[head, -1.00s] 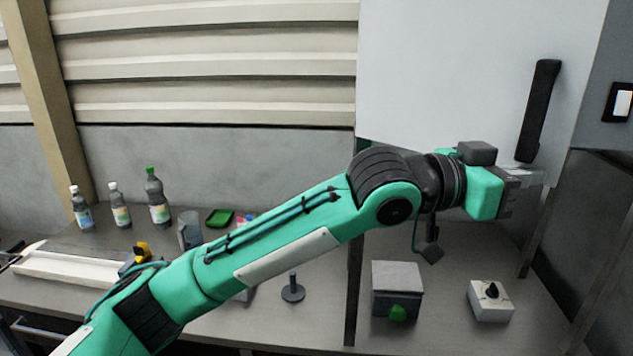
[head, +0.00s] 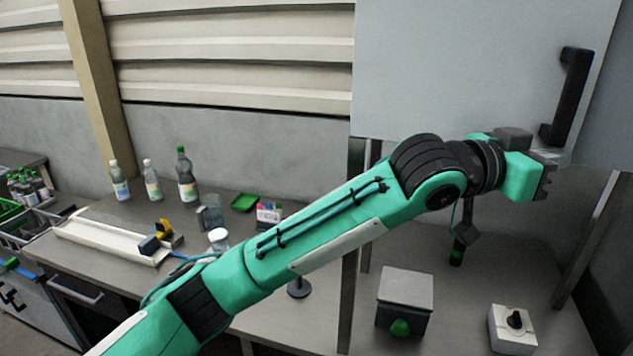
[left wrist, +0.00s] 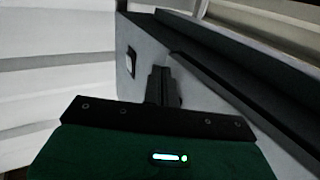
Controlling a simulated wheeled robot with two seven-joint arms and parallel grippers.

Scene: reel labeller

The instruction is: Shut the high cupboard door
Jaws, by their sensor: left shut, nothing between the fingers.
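The high cupboard door (head: 455,65) is a plain light grey panel at the upper right of the head view. Its black upright bar handle (head: 572,90) sits near its right edge. I cannot tell whether the door is fully shut. My left gripper (head: 551,162) is shut and empty, just below the handle at the door's lower right corner. I cannot tell whether it touches the door. In the left wrist view its dark fingers (left wrist: 162,86) point towards a grey panel (left wrist: 195,90). My right gripper is not in view.
Below the cupboard, the bench holds a grey box with a green button (head: 405,292) and a white box with a black knob (head: 513,328). Upright posts (head: 349,270) stand under the cupboard. Bottles (head: 187,178) and a white tray (head: 105,242) are at the left.

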